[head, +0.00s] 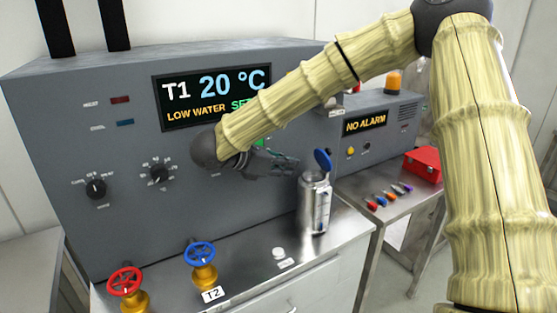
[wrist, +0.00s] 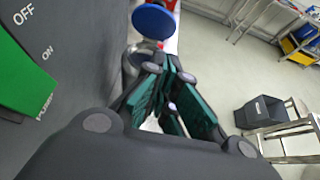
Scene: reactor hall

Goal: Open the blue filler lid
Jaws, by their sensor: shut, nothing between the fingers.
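The blue filler lid (head: 323,160) is a round blue disc on top of a shiny metal vessel (head: 313,205). It stands tilted up steeply at the vessel's rim. In the wrist view the blue lid (wrist: 154,21) shows as a disc beyond the fingers, at the top of the picture. My gripper (head: 291,167) is shut and empty, just left of the vessel's top and the lid. In the wrist view its dark fingers with green pads point up toward the vessel. I cannot tell whether the fingertips touch the vessel.
The vessel stands on a metal bench beside a grey control panel (head: 60,130). A red valve wheel (head: 125,282) and a blue valve wheel (head: 200,254) are at the front left. A small white button (head: 278,252) is nearby. A red box (head: 424,164) is on the right table.

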